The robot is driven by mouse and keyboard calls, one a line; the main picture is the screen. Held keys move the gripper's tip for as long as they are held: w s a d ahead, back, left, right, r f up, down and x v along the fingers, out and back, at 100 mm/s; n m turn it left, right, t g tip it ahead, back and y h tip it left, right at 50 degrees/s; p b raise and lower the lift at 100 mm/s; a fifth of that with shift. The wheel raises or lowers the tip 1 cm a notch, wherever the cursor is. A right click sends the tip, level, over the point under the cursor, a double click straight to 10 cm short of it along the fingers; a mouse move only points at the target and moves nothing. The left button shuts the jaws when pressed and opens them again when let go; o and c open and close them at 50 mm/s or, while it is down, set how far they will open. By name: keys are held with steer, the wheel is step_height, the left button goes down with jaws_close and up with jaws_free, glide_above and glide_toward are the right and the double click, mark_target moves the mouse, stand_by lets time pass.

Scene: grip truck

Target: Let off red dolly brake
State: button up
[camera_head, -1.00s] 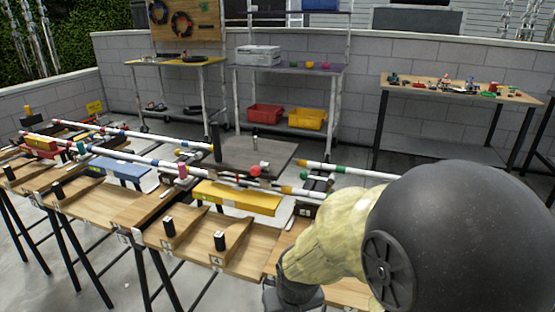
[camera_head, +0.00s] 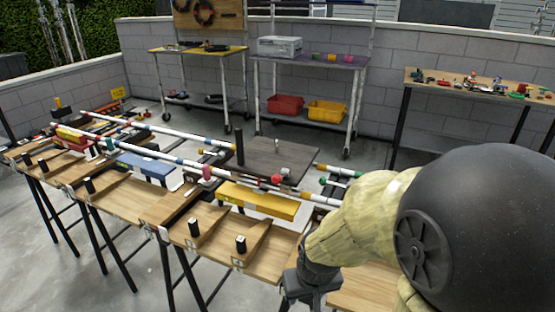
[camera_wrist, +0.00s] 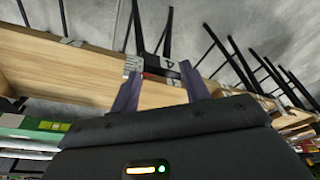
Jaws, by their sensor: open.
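A red block-like body (camera_head: 72,136), perhaps the red dolly, sits among the rails at the far left of the head view. It is small there, and I cannot make out a brake on it. My gripper's wrist shows at the lower right of the head view, far from that red body. In the wrist view my gripper (camera_wrist: 161,82) is open, with two dark fingers apart and nothing held between them. A dark label with a number (camera_wrist: 166,68) on a wooden bench edge shows between the fingertips. I cannot tell whether the fingers touch it.
Striped rails (camera_head: 160,152) run along the wooden benches. A yellow beam (camera_head: 258,200), a blue beam (camera_head: 145,168) and a dark platform (camera_head: 262,155) lie along them. Black posts (camera_head: 241,244) stand on the benches. Thin black legs stand below. Shelves and tables line the back wall.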

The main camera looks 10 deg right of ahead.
steer(key=w+a+r+m+t+p, duration=0.15)
steer(key=w+r+p, duration=0.25)
steer(key=r+p, duration=0.6)
steer(key=w+a+f+m+t+h, duration=0.3)
steer(key=w+f+t, duration=0.2)
steer(key=w, duration=0.4)
step_height(320, 180, up, 6)
steer(key=a+n+t+h, duration=0.1)
steer(key=a+t+h, duration=0.1)
steer(key=t, duration=0.5)
steer(key=shift+w+h+p, duration=0.35)
steer(key=shift+h+p, duration=0.05)
steer(key=shift+h, duration=0.5)
steer(key=shift+n, duration=0.25)
